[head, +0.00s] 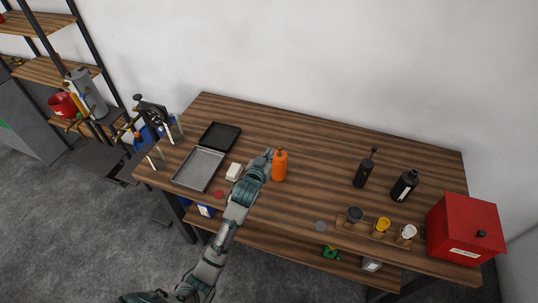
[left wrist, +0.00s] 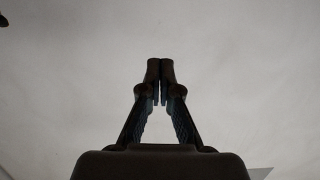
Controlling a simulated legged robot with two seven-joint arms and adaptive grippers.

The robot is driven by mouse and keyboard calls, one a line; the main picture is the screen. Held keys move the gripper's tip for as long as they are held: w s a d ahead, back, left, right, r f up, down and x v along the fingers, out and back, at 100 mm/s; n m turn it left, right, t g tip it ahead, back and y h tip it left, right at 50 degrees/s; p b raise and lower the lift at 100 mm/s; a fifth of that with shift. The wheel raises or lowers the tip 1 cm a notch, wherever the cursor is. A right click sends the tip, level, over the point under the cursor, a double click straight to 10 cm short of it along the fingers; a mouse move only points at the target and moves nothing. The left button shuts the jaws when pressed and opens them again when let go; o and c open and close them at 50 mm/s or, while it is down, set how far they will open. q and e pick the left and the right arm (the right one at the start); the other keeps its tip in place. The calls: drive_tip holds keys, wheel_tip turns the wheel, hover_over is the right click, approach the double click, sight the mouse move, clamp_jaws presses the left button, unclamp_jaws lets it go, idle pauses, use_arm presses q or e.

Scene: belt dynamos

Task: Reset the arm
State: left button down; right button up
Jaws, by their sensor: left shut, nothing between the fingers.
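My left gripper (head: 269,154) is at the end of the arm that reaches over the wooden table (head: 310,140) in the head view. It appears just left of an orange bottle (head: 279,166); I cannot tell whether it touches it. In the left wrist view the two fingertips of the left gripper (left wrist: 160,68) meet, with nothing between them, against a plain pale wall. My right gripper is not in view.
A grey tray (head: 198,169), a black tray (head: 219,138) and a white block (head: 233,172) lie left of the arm. Two black bottles (head: 365,170) (head: 404,186), a wooden holder with cups (head: 369,226) and a red box (head: 463,229) stand right. The table's middle is clear.

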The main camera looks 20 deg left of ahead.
use_arm(q)
drive_tip(key=shift+w+d, duration=0.1)
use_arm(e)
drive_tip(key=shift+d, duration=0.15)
use_arm(q)
drive_tip(key=s+f+g, duration=0.5)
drive_tip(key=s+f, duration=0.9)
drive_tip(key=s+a+f+m+g, duration=0.1)
drive_tip(key=s+f+g, duration=0.25)
drive_tip(key=s, duration=0.85)
drive_tip(key=s+f+m+g, duration=0.1)
drive_tip(key=s+f+g, duration=0.25)
drive_tip(key=s, duration=0.85)
wheel_tip(320, 180, down, 28)
drive_tip(key=s+b, duration=0.2)
drive_tip(key=b, duration=0.1)
drive_tip(key=s+a+f+g+b, duration=0.2)
drive_tip(key=s+a+f+b, duration=0.1)
drive_tip(key=s+f, duration=1.5)
wheel_tip(320, 180, down, 4)
drive_tip(key=shift+a+r+y+b, duration=0.1)
drive_tip(key=shift+a+y+b, duration=0.1)
drive_tip(key=shift+y+b, duration=0.1)
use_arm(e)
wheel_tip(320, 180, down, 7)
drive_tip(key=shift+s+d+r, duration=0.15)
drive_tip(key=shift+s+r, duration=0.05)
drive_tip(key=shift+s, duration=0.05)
